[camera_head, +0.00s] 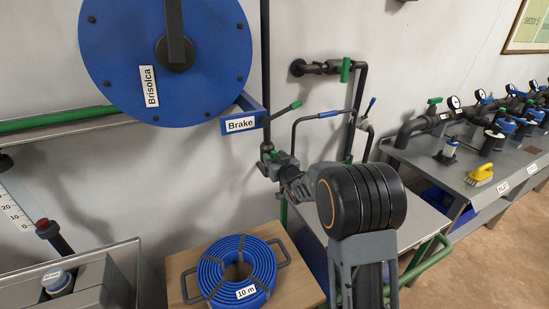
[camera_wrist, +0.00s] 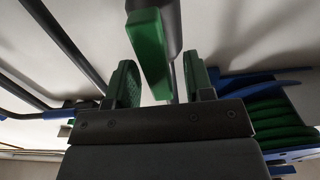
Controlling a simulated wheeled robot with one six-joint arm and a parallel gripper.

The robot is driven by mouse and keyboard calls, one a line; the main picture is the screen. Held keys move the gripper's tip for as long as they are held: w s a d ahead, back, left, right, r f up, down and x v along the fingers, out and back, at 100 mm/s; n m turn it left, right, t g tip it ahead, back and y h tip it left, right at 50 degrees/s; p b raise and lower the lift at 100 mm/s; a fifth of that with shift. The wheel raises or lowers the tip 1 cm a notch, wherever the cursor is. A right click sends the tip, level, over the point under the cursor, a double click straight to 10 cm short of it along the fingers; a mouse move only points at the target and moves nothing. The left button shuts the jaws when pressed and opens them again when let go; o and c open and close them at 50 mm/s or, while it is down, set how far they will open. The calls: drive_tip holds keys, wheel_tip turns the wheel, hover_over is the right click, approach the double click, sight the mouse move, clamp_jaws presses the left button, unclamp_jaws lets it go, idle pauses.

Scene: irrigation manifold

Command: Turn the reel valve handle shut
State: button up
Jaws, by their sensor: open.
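The reel valve handle is a green bar (camera_wrist: 148,50) on a dark pipe in the wrist view. It lies ahead of my gripper (camera_wrist: 160,82), in line with the gap between the two green-padded fingers. The fingers are apart and I see no grip on the handle. In the head view my gripper (camera_head: 267,161) is at the dark vertical pipe below the blue reel (camera_head: 205,70). A small green part (camera_head: 267,147) shows right at the fingertips there. The gripper and wrist hide much of the valve, so contact cannot be told.
A blue-gripped bent bar (camera_head: 322,116) and a green-handled wall valve (camera_head: 345,70) are to the right. A coiled blue hose (camera_head: 220,262) lies below on a wooden top.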

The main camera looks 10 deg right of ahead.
drive_tip(key=shift+w, duration=0.2)
drive_tip(key=shift+c, duration=0.4)
clamp_jaws()
